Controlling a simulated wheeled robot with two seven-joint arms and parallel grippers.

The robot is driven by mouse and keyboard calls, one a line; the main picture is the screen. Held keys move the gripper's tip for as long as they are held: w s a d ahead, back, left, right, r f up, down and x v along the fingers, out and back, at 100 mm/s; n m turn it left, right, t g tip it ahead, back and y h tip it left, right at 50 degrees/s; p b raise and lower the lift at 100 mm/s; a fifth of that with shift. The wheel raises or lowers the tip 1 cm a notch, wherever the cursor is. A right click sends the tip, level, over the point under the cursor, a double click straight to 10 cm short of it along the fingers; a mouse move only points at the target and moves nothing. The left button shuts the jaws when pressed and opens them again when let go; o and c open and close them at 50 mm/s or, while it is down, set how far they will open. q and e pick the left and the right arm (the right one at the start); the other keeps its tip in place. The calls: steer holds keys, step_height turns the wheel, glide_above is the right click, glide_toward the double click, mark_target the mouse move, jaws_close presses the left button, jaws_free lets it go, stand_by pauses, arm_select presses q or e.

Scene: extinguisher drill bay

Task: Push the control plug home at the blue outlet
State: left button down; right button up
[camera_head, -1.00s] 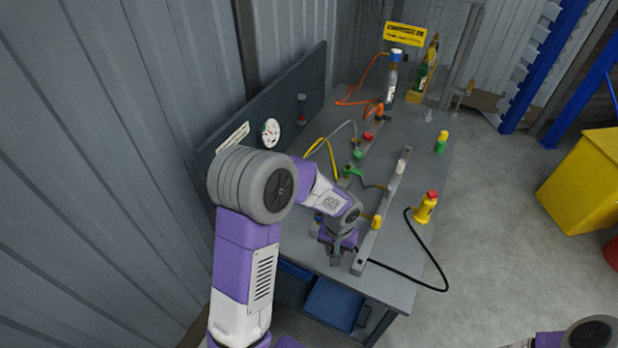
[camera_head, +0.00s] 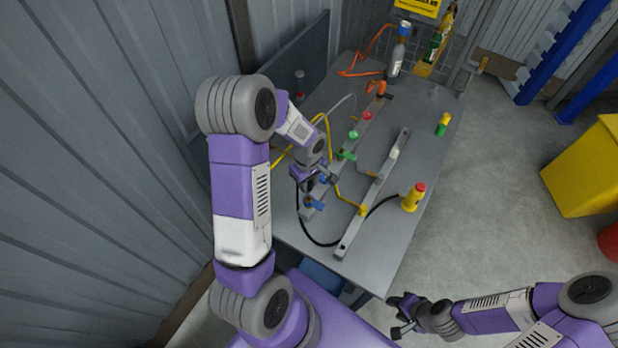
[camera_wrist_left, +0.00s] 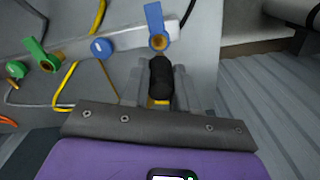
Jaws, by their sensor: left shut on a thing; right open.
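My left gripper (camera_head: 308,184) is shut on the black control plug (camera_wrist_left: 160,80), which shows between its fingers in the left wrist view. The plug points at the brass fitting under the blue lever (camera_wrist_left: 154,20) of the blue outlet. Its tip is close to that fitting; I cannot tell whether it touches or is seated. In the head view the blue outlet's lever (camera_head: 316,204) is at the near end of the back rail, just below the gripper, and the plug is hidden. My right gripper (camera_head: 399,317) is open and empty, off the table's near right corner.
A black hose (camera_head: 320,244) loops from a yellow unit with a red top (camera_head: 412,197) to my left gripper. A green lever (camera_head: 346,155) and a yellow hose (camera_head: 329,135) are close by. The front rail (camera_head: 375,190) lies to the right. The right table surface is mostly clear.

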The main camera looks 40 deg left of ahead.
mark_target(309, 191)
arm_select(q)
steer(key=shift+w+f+b, duration=0.1)
steer(key=shift+f+b, duration=0.45)
steer(key=shift+f, duration=0.7)
steer(key=shift+d+f+b, duration=0.1)
steer(key=shift+f+b, duration=0.15)
steer(key=shift+b, duration=0.2)
stand_by(0.6)
steer(key=shift+f+b, duration=0.2)
steer(key=shift+b, duration=0.2)
steer(key=shift+f+b, duration=0.95)
steer(key=shift+f, duration=0.05)
steer(key=shift+f+b, duration=0.85)
steer(key=shift+b, duration=0.05)
stand_by(0.7)
